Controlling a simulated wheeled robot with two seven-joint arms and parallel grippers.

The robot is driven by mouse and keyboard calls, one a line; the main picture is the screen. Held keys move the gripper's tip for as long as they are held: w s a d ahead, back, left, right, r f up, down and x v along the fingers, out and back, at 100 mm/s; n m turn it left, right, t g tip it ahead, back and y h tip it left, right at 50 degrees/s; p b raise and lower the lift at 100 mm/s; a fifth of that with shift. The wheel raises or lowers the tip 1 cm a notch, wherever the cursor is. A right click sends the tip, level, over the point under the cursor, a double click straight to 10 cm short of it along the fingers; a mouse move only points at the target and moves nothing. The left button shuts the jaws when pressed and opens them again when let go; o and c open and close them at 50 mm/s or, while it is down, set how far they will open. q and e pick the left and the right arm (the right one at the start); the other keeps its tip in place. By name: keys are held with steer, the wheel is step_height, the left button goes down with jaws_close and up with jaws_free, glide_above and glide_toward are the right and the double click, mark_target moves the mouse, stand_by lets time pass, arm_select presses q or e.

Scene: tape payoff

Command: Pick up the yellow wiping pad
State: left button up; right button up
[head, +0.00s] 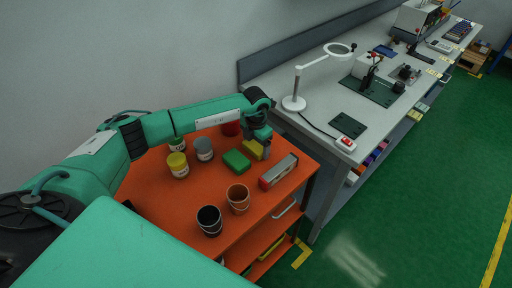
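The yellow wiping pad (252,149) lies towards the back of the orange cart top, just behind a green pad (236,161). My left gripper (265,149) points down from above at the right end of the yellow pad. Its dark fingers hide that end. At this size I cannot tell whether the fingers are apart or closed on the pad. My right gripper is not in view.
On the orange cart (180,207) stand a yellow can (178,165), a grey can (204,149), a red can (231,128), a black bucket (209,220) and a brown bucket (238,199). A long box (279,171) lies right of the pads. A grey workbench (320,110) stands beyond.

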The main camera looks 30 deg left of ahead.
mark_target(256, 144)
arm_select(q)
steer(key=shift+r, duration=0.15)
step_height(256, 144, up, 20)
steer(key=b, duration=0.5)
steer(key=o, duration=0.4)
steer(key=c, duration=0.3)
steer(key=shift+c, duration=0.2)
